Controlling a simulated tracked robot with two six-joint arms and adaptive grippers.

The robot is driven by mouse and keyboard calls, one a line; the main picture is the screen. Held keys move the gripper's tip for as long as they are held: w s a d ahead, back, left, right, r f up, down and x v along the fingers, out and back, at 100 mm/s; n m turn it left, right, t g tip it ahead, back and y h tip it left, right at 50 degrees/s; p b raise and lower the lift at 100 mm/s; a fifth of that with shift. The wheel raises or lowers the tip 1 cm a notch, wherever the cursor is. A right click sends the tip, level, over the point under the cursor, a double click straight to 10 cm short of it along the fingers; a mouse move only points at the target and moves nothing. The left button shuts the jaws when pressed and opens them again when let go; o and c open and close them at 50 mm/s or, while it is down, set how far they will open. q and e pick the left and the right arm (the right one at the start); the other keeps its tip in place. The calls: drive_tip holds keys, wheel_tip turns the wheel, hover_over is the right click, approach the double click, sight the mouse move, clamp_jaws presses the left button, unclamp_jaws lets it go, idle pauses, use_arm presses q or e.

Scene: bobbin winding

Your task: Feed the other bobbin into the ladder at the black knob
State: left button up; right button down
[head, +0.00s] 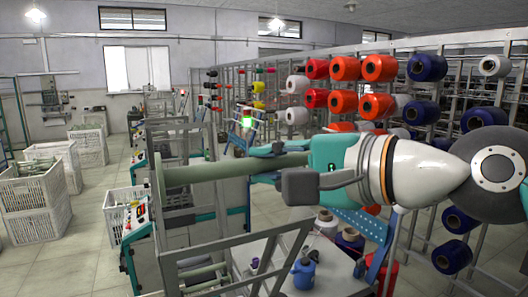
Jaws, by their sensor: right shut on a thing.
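My right gripper (274,165) comes in from the right and is shut around a long grey-green bobbin (205,173). The bobbin lies nearly level and points left, its free end in front of the grey machine frames. It is held in the air, apart from the frame below it. A grey metal frame with slanted rails (255,243), which may be the ladder, stands below the gripper. Similar grey-green bobbins (203,274) lie low inside it. I cannot make out a black knob. My left gripper is not in view.
White crates (37,207) stand on the floor at left, the nearest with bobbins in it. A rack of red, blue and white yarn cones (378,68) fills the right. The aisle floor (80,265) is clear.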

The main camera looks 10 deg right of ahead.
drive_tip(key=f, duration=0.1)
drive_tip(key=w+f, duration=0.1)
drive_tip(key=f, duration=0.1)
drive_tip(key=shift+w+a+f, duration=0.3)
drive_tip(key=shift+w+f, duration=0.05)
drive_tip(key=shift+f, duration=0.05)
drive_tip(key=shift+f, duration=0.1)
drive_tip(key=shift+w+a+f+b, duration=0.1)
drive_tip(key=shift+w+f+b, duration=0.3)
drive_tip(key=shift+f+b, duration=0.45)
drive_tip(key=shift+w+a+f+b, duration=0.15)
drive_tip(key=shift+w+f+b, duration=0.25)
drive_tip(key=shift+f+b, duration=0.4)
drive_tip(key=shift+w+a+f+b, duration=0.1)
drive_tip(key=shift+w+f+b, duration=0.3)
drive_tip(key=shift+f+b, duration=0.45)
drive_tip(key=shift+f, duration=0.2)
drive_tip(key=shift+w+a+f+b, duration=0.15)
drive_tip(key=shift+w+f+b, duration=0.25)
drive_tip(key=shift+f+b, duration=0.4)
drive_tip(key=shift+w+a+f+b, duration=0.1)
drive_tip(key=shift+w+f+b, duration=0.25)
drive_tip(key=shift+f+b, duration=0.45)
drive_tip(key=shift+w+a+f+b, duration=0.15)
drive_tip(key=shift+w+f+b, duration=0.3)
drive_tip(key=shift+f, duration=0.65)
